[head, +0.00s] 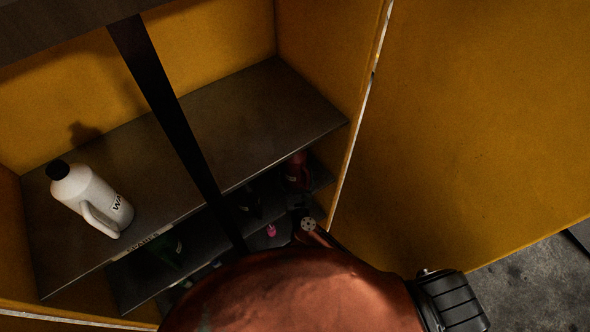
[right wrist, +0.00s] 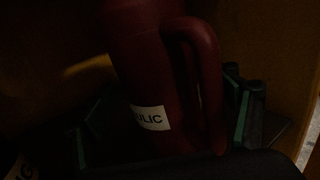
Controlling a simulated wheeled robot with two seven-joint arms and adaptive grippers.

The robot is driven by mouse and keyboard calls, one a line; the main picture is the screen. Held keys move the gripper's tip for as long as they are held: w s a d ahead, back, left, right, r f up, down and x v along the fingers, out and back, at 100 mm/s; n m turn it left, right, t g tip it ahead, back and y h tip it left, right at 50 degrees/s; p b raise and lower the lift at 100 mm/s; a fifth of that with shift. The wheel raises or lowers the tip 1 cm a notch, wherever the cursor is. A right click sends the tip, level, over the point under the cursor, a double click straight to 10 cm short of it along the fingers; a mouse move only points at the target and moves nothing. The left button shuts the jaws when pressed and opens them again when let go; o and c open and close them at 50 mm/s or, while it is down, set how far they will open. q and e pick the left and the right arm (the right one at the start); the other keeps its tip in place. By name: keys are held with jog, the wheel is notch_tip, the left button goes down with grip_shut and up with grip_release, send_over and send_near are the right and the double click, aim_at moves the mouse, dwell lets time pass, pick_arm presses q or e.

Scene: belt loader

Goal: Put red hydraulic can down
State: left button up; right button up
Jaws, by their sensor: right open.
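The red hydraulic can (right wrist: 150,75) fills the middle of the right wrist view, upright, with its handle on the right and a white label ending in "ULIC". In the head view the can (head: 298,170) shows dimly on a lower shelf at the right, below the upper shelf. My right gripper (right wrist: 170,105) is open, with its green-padded fingers on either side of the can. A gap shows beside the handle; I cannot tell whether the left finger touches. In the head view my arm hides most of this gripper. My left gripper is in neither view.
A white jug (head: 92,197) stands on the upper shelf (head: 250,110) at the left. A dark post (head: 170,105) crosses the cabinet front. Dim green and pink items sit on the lower shelf. A yellow panel (head: 460,120) bounds the right side. The upper shelf's right part is clear.

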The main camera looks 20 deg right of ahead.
jog(key=shift+r, duration=0.25)
jog(key=s+a+b, duration=0.2)
jog(key=s, duration=1)
jog(key=shift+b, duration=0.3)
jog(key=shift+w+f, duration=0.1)
